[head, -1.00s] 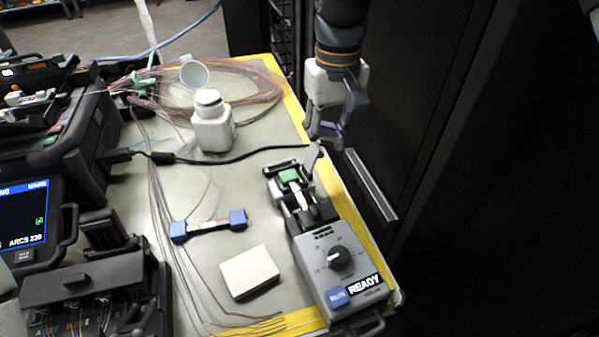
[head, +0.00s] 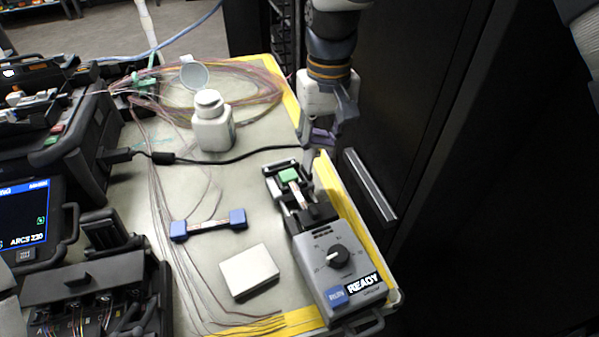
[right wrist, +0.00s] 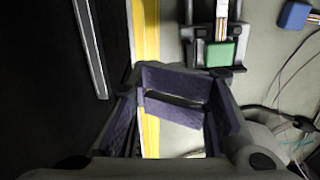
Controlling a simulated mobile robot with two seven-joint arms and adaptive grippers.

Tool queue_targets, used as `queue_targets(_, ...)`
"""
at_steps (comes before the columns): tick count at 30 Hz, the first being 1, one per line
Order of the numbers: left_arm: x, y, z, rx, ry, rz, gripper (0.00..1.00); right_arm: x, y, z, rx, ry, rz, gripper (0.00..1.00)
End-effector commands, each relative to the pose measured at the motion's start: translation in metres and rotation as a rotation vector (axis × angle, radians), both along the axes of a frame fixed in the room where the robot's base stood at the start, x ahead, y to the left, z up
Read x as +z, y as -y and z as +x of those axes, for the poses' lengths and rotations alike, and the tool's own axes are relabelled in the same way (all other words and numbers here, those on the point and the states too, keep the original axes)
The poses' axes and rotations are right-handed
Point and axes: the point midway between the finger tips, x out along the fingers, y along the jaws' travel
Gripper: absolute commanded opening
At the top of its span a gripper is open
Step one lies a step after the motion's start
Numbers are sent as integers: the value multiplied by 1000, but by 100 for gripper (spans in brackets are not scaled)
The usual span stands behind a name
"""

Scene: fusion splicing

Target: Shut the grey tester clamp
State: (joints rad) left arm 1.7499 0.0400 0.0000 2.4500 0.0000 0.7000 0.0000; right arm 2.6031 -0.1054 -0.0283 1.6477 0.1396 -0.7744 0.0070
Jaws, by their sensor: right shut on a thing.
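The grey tester (head: 318,262) stands on the right of the table, with a dial, a blue button and a READY label. Its clamp (head: 307,168) is at the far end, by a green block (head: 289,176) and a fibre strip; the grey lid piece stands raised on the right side. My left gripper is not in view.
A white bottle (head: 213,128) with a round lid, a blue-ended holder (head: 208,225) and a white block (head: 249,270) stand left of the tester. A black cable (head: 230,158) crosses the table near the clamp. A dark cabinet (head: 430,120) stands to the right.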

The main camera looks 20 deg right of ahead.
Motion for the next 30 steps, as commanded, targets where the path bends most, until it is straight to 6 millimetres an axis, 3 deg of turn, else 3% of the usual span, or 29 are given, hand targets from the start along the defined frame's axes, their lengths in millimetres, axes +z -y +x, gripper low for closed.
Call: queue_targets(30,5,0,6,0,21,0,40,-2,-46,-3,1,-5,0,0)
